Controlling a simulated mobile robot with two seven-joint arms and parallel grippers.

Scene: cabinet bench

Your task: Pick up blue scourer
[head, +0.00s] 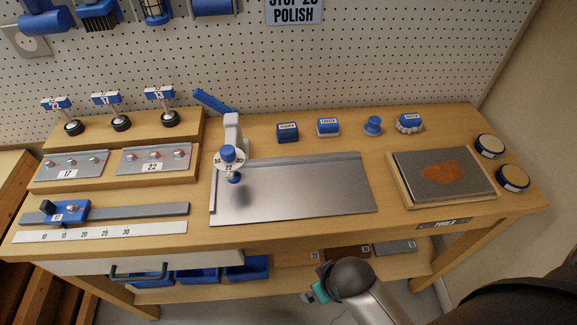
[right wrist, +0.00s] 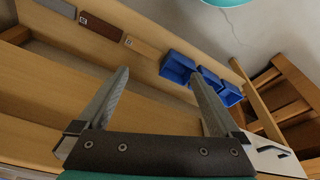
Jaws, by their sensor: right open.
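Several blue-topped tools stand in a row at the back right of the bench in the head view. The one with a pale scalloped underside (head: 409,123) looks like the blue scourer; its label is too small to read surely. My right gripper (right wrist: 160,78) is open and empty in the right wrist view. In the head view my right arm is low in front of the bench, below the top and well away from the scourer; its fingers cannot be made out there. My left gripper is not in view.
Beside the scourer stand a round blue knob (head: 373,126) and two blue blocks (head: 328,127) (head: 288,133). In front are a rust-stained plate (head: 401,187) and two round tins (head: 489,146) (head: 512,178). The bench's front edge lies above my right arm. Blue bins (right wrist: 177,67) sit on the lower shelf.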

